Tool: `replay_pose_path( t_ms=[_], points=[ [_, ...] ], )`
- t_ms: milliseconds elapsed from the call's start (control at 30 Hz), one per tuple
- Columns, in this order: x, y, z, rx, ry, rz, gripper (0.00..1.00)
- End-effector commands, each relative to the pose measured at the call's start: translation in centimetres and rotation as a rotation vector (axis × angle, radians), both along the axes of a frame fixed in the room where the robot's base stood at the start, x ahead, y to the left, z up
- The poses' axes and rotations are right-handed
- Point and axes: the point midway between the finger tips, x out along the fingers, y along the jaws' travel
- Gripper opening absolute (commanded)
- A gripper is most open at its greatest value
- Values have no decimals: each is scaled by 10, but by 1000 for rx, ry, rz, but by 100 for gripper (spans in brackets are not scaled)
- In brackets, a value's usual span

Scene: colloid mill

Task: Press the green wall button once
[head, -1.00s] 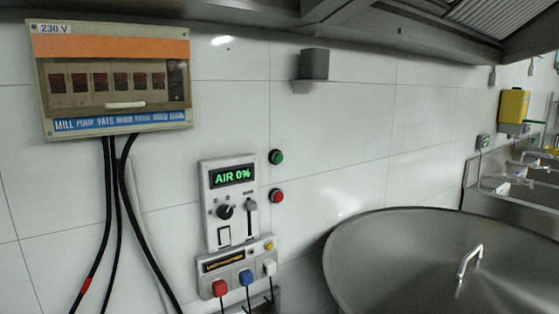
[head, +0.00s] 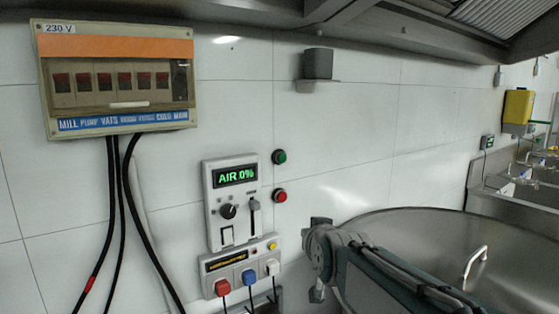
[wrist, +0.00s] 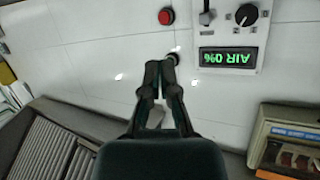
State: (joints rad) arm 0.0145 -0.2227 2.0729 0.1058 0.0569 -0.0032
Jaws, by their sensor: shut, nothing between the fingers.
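The green wall button (head: 279,157) sits on the white tiled wall, right of the grey control panel, in the head view. The red button (head: 280,195) is directly below it. The wrist view is upside down. There my gripper (wrist: 162,64) is shut and empty, its two fingertips close together. The green button (wrist: 174,54) shows just beyond the fingertips as a dark round shape, partly covered by them. The red button (wrist: 166,16) shows clear above it. I cannot tell whether the fingers touch the wall. My arm enters the head view from the lower right.
The control panel (head: 231,202) reads AIR 0%, with a socket box (head: 239,267) below. A breaker box (head: 116,120) with hanging cables is at left. A grey bracket (head: 318,64) juts from the wall above the buttons. A large steel vat (head: 420,222) stands at right.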

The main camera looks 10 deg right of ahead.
Motion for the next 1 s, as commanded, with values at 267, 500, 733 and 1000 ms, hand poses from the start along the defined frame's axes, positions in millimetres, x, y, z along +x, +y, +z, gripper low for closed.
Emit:
replay_pose_path(
  t_ms=[267,500,733,1000],
  points=[
    [65,-10,30,17,-213,-42,0],
    [112,-20,51,26,-397,-84,0],
    [149,-31,64,30,-573,-128,0],
    [179,-45,72,30,-766,-181,0]
  ],
)
